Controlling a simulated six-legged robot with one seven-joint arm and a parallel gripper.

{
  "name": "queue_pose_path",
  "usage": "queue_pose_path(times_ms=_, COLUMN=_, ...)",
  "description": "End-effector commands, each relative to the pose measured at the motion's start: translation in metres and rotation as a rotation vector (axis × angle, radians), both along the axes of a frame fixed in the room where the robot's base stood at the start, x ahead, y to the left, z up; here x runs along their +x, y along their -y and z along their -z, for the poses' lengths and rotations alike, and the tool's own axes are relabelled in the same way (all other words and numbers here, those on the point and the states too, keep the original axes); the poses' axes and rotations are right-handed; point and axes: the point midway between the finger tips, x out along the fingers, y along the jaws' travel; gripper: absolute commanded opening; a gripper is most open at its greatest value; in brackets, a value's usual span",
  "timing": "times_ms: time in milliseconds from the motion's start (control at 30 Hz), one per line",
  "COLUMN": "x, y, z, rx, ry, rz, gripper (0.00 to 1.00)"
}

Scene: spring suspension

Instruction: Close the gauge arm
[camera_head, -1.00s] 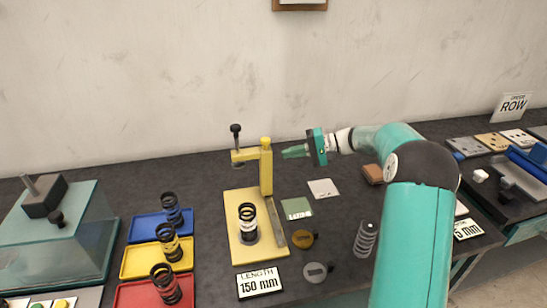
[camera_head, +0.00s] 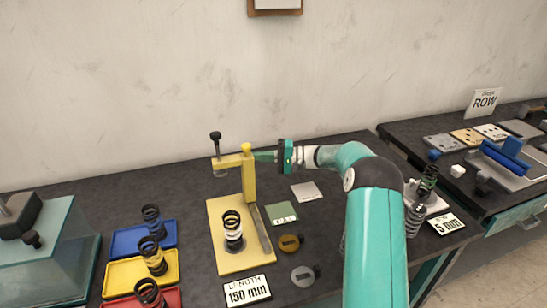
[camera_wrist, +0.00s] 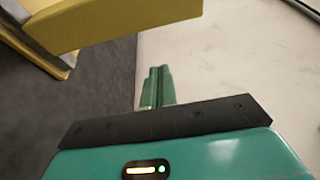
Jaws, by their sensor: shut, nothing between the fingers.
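My gripper (camera_head: 262,156) is shut and empty, pointing left just right of the post top. Contact cannot be told. In the wrist view, the shut green fingers (camera_wrist: 157,88) sit right of a yellow gauge part (camera_wrist: 115,22), with a visible gap in the picture.
Blue, yellow and red trays (camera_head: 118,273) with springs stand left of the gauge. A "150 mm" sign (camera_head: 247,291), a green card (camera_head: 281,213) and two round discs (camera_head: 291,243) lie near the plate. Another table (camera_head: 400,140) with parts is at the right.

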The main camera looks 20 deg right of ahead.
Motion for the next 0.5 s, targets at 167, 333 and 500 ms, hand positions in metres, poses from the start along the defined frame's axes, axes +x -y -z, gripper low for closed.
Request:
queue_pose_path(times_ms=167, x=0.003, y=-0.026, z=-0.001, rx=-0.003, ry=-0.001, rz=0.000, gripper=0.00)
queue_pose_path(times_ms=333, x=-0.018, y=-0.026, z=-0.001, rx=-0.002, ry=-0.001, rz=0.001, gripper=0.00)
queue_pose_path(times_ms=500, x=-0.029, y=-0.026, z=0.000, rx=-0.001, ry=0.001, rz=0.000, gripper=0.00)
